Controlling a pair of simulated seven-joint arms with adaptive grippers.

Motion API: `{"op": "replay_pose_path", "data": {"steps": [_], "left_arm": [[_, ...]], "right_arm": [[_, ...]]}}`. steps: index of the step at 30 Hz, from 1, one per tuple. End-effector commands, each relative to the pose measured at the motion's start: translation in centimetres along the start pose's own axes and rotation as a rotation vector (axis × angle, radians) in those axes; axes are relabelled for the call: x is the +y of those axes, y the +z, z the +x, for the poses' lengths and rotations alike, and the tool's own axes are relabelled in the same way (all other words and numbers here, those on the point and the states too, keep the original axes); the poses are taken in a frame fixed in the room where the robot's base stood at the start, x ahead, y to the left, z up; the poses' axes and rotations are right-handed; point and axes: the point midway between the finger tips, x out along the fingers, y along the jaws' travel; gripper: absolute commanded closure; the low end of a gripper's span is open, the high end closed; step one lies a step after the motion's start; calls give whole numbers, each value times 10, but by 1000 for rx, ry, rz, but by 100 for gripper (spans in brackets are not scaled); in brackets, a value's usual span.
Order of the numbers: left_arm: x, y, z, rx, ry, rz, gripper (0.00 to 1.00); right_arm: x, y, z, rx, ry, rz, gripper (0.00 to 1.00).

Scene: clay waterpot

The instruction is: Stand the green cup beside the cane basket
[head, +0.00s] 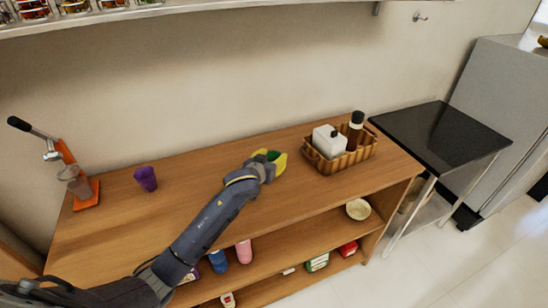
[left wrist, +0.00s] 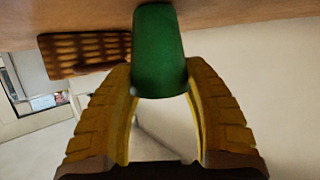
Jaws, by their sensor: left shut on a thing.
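The green cup (left wrist: 160,45) is between the yellow fingers of my left gripper (left wrist: 160,78) in the left wrist view. In the head view the left gripper (head: 268,160) is over the wooden counter, and only a bit of the green cup (head: 273,155) shows between its fingers. The gripper is shut on the cup. I cannot tell whether the cup touches the counter. The cane basket (head: 348,162) stands to the right of the gripper, with a gap between them. The basket also shows in the left wrist view (left wrist: 85,55), beside the cup. My right gripper is not in view.
The basket holds a white container (head: 328,141) and a dark bottle (head: 356,125). A purple cup (head: 146,179) and an orange juicer (head: 84,193) stand at the left of the wooden counter (head: 215,170). The counter between gripper and basket is clear. A black-topped table (head: 440,135) is at right.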

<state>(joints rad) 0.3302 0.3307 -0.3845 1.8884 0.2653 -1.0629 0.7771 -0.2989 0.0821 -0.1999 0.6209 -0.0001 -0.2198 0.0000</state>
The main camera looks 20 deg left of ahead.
Motion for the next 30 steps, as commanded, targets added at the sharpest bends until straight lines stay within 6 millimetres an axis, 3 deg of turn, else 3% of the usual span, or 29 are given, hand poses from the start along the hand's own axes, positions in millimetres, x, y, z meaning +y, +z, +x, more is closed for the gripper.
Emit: {"op": "replay_pose_path", "data": {"steps": [6, 7, 12, 23, 30], "left_arm": [[0, 3, 1, 1, 0, -1, 84], [0, 3, 1, 1, 0, -1, 49], [0, 3, 1, 1, 0, 0, 29], [0, 0, -2, 0, 0, 0, 29], [0, 1, -34, 0, 1, -1, 29]], "right_arm": [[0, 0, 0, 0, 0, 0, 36], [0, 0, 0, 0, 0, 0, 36], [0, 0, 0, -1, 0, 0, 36], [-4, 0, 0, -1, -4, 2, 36], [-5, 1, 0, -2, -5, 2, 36]]}}
